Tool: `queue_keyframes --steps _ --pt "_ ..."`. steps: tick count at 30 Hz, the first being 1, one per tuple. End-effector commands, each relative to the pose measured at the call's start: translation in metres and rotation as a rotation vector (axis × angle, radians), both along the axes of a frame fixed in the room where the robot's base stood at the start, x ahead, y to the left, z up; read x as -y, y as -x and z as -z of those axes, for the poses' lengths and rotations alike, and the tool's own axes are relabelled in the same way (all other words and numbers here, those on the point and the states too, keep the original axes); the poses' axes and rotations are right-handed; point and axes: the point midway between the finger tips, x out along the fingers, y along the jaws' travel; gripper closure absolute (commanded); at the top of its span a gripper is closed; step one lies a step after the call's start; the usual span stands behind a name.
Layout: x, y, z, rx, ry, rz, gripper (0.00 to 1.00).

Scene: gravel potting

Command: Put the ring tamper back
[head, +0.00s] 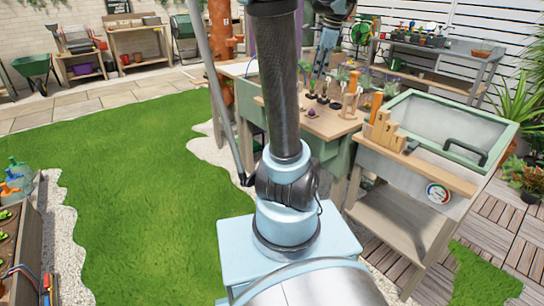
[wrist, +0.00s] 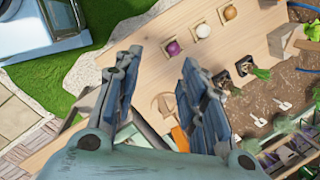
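My gripper (wrist: 158,68) is open in the wrist view, its two fingers spread apart with nothing between the tips. It hangs above a wooden table (wrist: 130,100). Between and beyond the fingers, a pale wooden piece with a rounded outline (wrist: 164,104) and an orange part (wrist: 180,138) show on the table, partly hidden by the right finger. In the head view, a wooden stand with an upright orange-handled tool (head: 352,84) stands on the table. I cannot tell for certain which piece is the ring tamper.
Purple (wrist: 172,47), white (wrist: 203,30) and gold (wrist: 230,12) balls sit in a row on the table. Potted plants (wrist: 246,68) stand beside them. A wooden block rack (head: 383,130) stands on the ledge of the green-rimmed bin (head: 425,152) at right. Lawn lies left.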

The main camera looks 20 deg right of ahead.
Motion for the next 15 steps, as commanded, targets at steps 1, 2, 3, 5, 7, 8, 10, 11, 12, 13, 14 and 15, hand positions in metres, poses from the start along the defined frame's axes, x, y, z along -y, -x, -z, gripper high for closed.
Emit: queue_keyframes --steps 1,2,3,5,7,8,10,11,12,13,14,15 --pt "-0.026 0.008 0.009 0.004 0.024 -0.105 0.62" --pt "-0.038 0.013 0.014 0.006 0.040 -0.167 0.62" --pt "-0.053 0.020 0.021 0.009 0.062 -0.250 0.62" --pt "-0.076 0.030 0.032 0.015 0.092 -0.376 0.62" --pt "-0.100 0.045 0.046 0.019 0.128 -0.522 0.62" --pt "-0.110 0.051 0.052 0.022 0.143 -0.585 0.62" --pt "-0.132 0.066 0.067 0.028 0.177 -0.731 0.62" --pt "-0.140 0.073 0.074 0.030 0.194 -0.795 0.62" --pt "-0.151 0.083 0.084 0.035 0.213 -0.878 0.62" --pt "-0.159 0.090 0.091 0.038 0.228 -0.942 0.62" --pt "-0.166 0.097 0.098 0.041 0.243 -1.003 0.62" --pt "-0.175 0.107 0.108 0.044 0.263 -1.088 0.62"
